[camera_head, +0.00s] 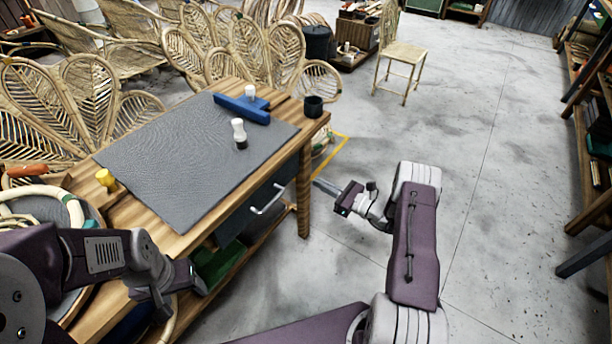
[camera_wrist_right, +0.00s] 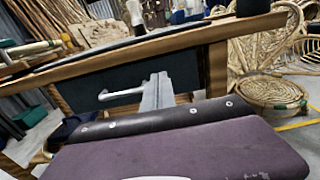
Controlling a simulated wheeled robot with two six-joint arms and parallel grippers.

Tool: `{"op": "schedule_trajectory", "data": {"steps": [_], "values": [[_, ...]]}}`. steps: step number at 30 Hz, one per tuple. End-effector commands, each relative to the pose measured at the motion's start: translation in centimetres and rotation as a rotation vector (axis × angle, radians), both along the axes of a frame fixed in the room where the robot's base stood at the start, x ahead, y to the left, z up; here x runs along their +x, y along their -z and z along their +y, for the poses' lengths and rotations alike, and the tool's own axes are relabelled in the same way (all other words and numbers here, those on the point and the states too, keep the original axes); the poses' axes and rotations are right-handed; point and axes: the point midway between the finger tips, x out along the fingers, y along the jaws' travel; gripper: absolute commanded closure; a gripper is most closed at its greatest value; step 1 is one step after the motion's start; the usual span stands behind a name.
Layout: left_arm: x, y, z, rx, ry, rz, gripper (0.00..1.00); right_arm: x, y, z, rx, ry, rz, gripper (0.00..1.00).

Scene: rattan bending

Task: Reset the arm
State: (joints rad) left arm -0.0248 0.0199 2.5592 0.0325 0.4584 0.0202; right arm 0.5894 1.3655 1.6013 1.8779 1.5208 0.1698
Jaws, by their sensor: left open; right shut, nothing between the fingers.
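My right gripper (camera_head: 326,187) is shut and empty, held in the air off the right side of the wooden workbench (camera_head: 305,150), near its front leg and drawer handle. In the right wrist view my right gripper (camera_wrist_right: 155,92) points toward the bench's dark drawer and its handle (camera_wrist_right: 120,95), with nothing between the fingers. My left gripper (camera_head: 185,290) is open and seems empty, low at the left, by the bench's near edge. Its fingertips are hard to make out. My right arm is bent over the open floor.
A grey mat (camera_head: 190,160) covers the bench top. On the bench are a white-and-black bottle (camera_head: 240,134), a blue tool (camera_head: 241,108), a black cup (camera_head: 313,106) and a yellow object (camera_head: 106,180). A chair (camera_head: 402,55) stands behind. Shelves (camera_head: 590,130) line the right; the floor between is clear.

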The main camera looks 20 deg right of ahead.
Motion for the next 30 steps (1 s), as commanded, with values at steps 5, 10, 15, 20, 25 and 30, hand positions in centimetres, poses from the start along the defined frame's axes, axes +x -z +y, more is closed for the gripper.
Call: {"op": "schedule_trajectory", "data": {"steps": [5,10,15,20,25,30], "values": [[0.0,-0.2,0.0,0.0,0.0,0.0,0.36,-1.1,0.0,-0.9,0.0,0.001,0.001,1.0],[0.0,-0.1,0.0,0.0,0.0,0.0,0.36,-1.2,0.1,-0.9,0.0,0.0,0.001,1.0],[0.0,-0.1,0.0,0.0,0.0,0.0,0.36,-1.1,0.1,-0.1,0.0,-0.016,0.001,1.0],[0.0,-0.2,0.0,0.0,0.0,0.0,0.36,1.7,-7.8,4.7,-0.086,-0.144,-0.139,1.0],[0.0,-0.1,0.0,0.0,0.0,0.0,0.36,-3.8,-16.4,16.7,-0.283,-0.54,-0.237,1.0],[0.0,-0.1,0.0,0.0,0.0,0.0,0.36,-17.4,-15.6,22.4,-0.727,-1.024,-0.269,1.0]]}}
